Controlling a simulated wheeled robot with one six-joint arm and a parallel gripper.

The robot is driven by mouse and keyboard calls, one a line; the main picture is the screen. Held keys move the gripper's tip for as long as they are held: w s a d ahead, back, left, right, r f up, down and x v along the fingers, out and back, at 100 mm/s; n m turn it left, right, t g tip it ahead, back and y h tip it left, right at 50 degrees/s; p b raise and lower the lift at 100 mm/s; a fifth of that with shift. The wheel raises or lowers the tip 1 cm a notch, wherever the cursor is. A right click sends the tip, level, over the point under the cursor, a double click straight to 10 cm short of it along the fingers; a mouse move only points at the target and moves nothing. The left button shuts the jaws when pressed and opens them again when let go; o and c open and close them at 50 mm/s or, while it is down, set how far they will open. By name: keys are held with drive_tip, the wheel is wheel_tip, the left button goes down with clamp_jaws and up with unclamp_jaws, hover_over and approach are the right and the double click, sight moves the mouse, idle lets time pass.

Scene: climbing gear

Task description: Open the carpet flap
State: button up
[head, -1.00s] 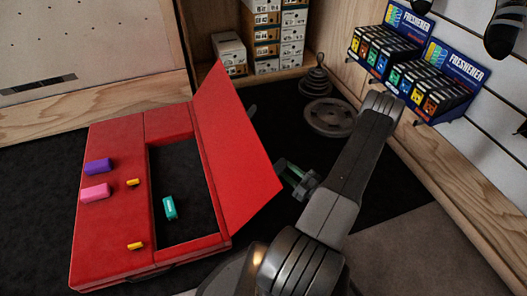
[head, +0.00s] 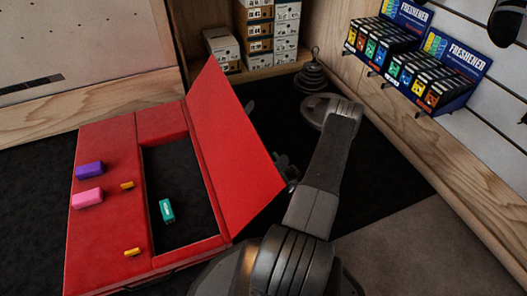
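The red mat (head: 105,228) lies on the dark floor at the left of the head view. Its red flap (head: 228,150) stands raised and tilted along the right side of a rectangular opening. The opening shows a dark inside (head: 185,205) with a teal block (head: 167,210) lying in it. My gripper (head: 284,168) is just right of the flap, partly hidden behind its edge and my arm. I cannot tell whether it touches the flap or whether its fingers are open.
Purple (head: 89,170) and pink (head: 87,198) blocks and two small yellow pieces (head: 127,185) sit on the mat's left part. Weight plates (head: 327,108) stand behind my arm. Shoe boxes (head: 222,46) are at the back, freshener displays (head: 440,75) at the right wall.

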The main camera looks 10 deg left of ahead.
sight(264, 149)
drive_tip(key=b+x, duration=0.1)
drive_tip(key=x, duration=0.5)
drive_tip(key=shift+w+a, duration=0.1)
drive_tip(key=shift+a, duration=0.1)
clamp_jaws()
